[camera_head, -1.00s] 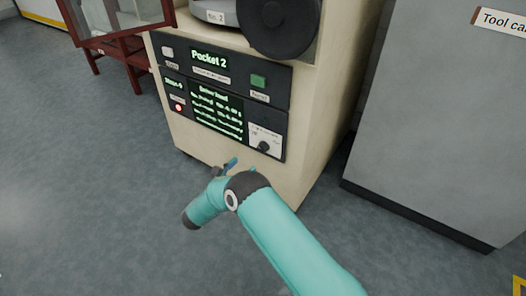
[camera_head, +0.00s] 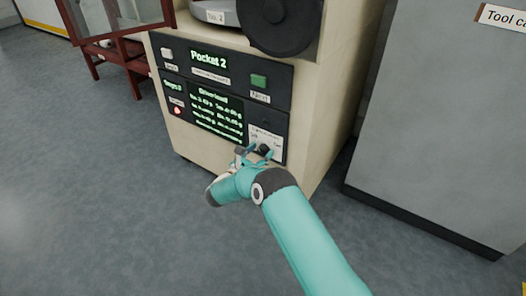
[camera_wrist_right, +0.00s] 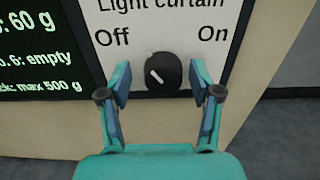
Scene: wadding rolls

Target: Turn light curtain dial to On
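The light curtain dial (camera_wrist_right: 163,74) is a black round knob on a white label plate (camera_wrist_right: 135,20) marked "Off" at left and "On" at right. Its white pointer line slants to the upper left, toward "Off". In the head view the dial (camera_head: 264,150) sits at the lower right of the machine's front panel. My right gripper (camera_wrist_right: 160,82) is open, with one finger on each side of the dial and a visible gap to it on both sides. In the head view the right gripper (camera_head: 254,152) is at the dial. My left gripper is not in view.
The cream machine (camera_head: 318,120) carries a dark panel with a green button (camera_head: 258,81), a lit red button (camera_head: 177,111) and a text screen (camera_head: 215,112). A grey cabinet (camera_head: 435,110) stands at right. A dark red stand (camera_head: 125,55) is at upper left.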

